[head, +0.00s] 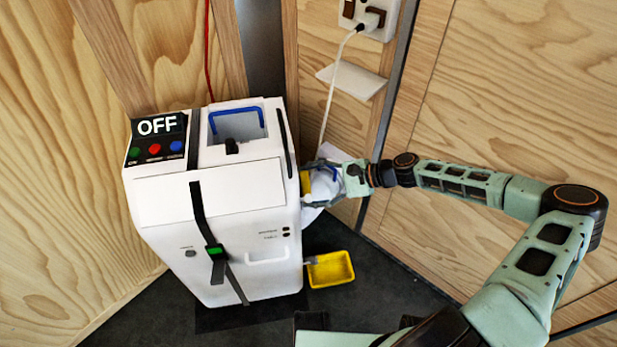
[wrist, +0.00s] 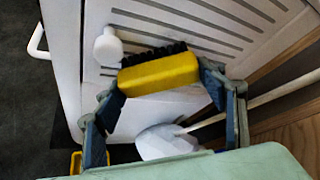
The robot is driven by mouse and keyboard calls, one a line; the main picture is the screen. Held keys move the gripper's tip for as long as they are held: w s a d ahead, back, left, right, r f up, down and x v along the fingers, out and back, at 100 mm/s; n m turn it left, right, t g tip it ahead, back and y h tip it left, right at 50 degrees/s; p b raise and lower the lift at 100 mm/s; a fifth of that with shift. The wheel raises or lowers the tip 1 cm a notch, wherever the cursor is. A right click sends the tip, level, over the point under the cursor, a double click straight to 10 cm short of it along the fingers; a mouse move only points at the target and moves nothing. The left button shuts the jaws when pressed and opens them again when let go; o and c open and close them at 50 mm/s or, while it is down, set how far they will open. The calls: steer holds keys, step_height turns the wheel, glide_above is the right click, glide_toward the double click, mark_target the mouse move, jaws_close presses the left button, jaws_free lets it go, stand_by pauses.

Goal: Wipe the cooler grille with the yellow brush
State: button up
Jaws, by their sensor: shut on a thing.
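The yellow brush (wrist: 160,74) is held crosswise between the two fingers of my gripper (wrist: 163,87) in the wrist view. Its black bristles face the grille (wrist: 190,35), a white slotted panel on the side of the white cooler (head: 235,200). The bristles are at or very close to the slats; I cannot tell whether they touch. In the head view my gripper (head: 313,184) is at the cooler's right side, and only a bit of the brush (head: 305,183) shows. The grille is hidden there.
A white knob (wrist: 107,46) sticks out from the grille panel. A white cable (head: 331,95) runs down from the wall outlet (head: 368,15) past my gripper. A yellow tray (head: 330,270) sits on the floor by the cooler. Wooden walls stand close behind and to the right.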

steer(key=shift+s+r, duration=0.1)
steer(key=shift+s, duration=0.65)
steer(key=shift+d+r+p, duration=0.15)
steer(key=shift+r+p, duration=0.5)
steer(key=shift+p, duration=0.1)
steer(key=shift+w+a+f+b, duration=0.1)
steer(key=shift+w+a+b, duration=0.2)
steer(key=shift+w, duration=0.45)
steer(key=shift+w+a+f+b, duration=0.1)
steer(key=shift+w+b, duration=0.3)
steer(key=shift+w, duration=0.35)
steer(key=shift+w+a+b, duration=1.1)
steer(key=shift+w+b, duration=0.65)
steer(key=shift+w, duration=1.95)
steer(key=shift+s+d+r+p, duration=0.1)
steer(key=shift+s+d+p, duration=0.35)
steer(key=shift+s+p, duration=0.85)
steer(key=shift+s+d+r+p, duration=0.1)
steer(key=shift+s+d+p, duration=0.45)
steer(key=shift+s, duration=1.4)
steer(key=shift+s+d+r+p, duration=0.1)
steer(key=shift+s+d+p, duration=0.2)
steer(key=shift+s+p, duration=1.05)
steer(key=shift+s+f, duration=0.2)
steer(key=shift+s, duration=0.45)
